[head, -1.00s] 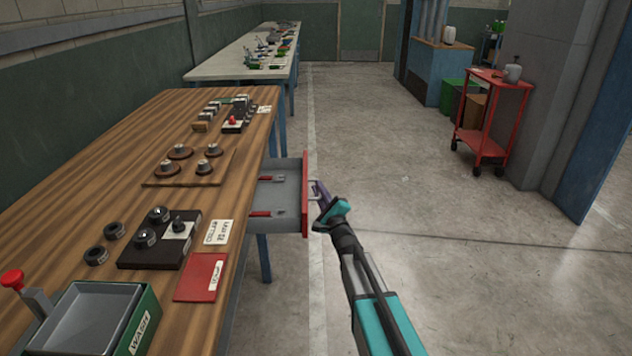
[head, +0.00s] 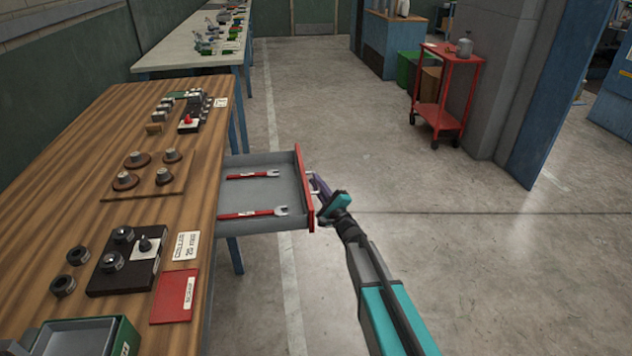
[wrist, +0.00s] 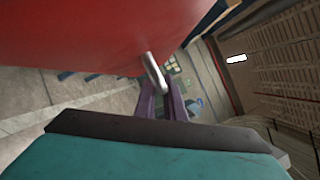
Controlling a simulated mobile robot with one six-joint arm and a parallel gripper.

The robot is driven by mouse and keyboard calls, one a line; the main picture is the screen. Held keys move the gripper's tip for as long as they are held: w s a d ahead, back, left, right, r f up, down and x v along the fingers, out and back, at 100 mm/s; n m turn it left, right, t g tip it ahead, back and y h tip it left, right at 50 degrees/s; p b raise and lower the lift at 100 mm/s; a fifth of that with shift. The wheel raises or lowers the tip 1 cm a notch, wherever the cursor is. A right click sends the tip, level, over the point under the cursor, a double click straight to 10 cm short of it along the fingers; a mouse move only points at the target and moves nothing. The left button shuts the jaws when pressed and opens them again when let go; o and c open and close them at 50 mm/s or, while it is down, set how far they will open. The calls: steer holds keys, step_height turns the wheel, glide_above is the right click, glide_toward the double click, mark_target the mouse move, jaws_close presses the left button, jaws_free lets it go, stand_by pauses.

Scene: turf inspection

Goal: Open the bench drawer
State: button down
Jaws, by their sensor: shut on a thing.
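The bench drawer (head: 262,162) is pulled well out from the right side of the wooden bench (head: 180,215). It has a grey inside and a red front (head: 304,185). Two red-handled wrenches lie in it, a farther one (head: 252,175) and a nearer one (head: 255,213). My gripper (head: 320,188) is at the outer face of the drawer front, shut on the metal handle. In the wrist view the handle (wrist: 154,73) sits between my purple fingers, below the red drawer front (wrist: 90,35).
The bench top holds a dark block with knobs (head: 125,262), a red booklet (head: 174,296) and a green-edged tray (head: 75,338). A red cart (head: 440,90) stands at the back right. The floor right of the drawer is open.

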steer(key=shift+a, duration=0.2)
steer(key=c, duration=1.8)
jaws_free()
steer(key=shift+a, duration=0.1)
steer(key=shift+c, duration=0.2)
steer(key=b+v, duration=0.1)
steer(key=v, duration=1.2)
steer(key=shift+s+d, duration=0.25)
steer(key=shift+s, duration=0.1)
steer(key=shift+f, duration=0.1)
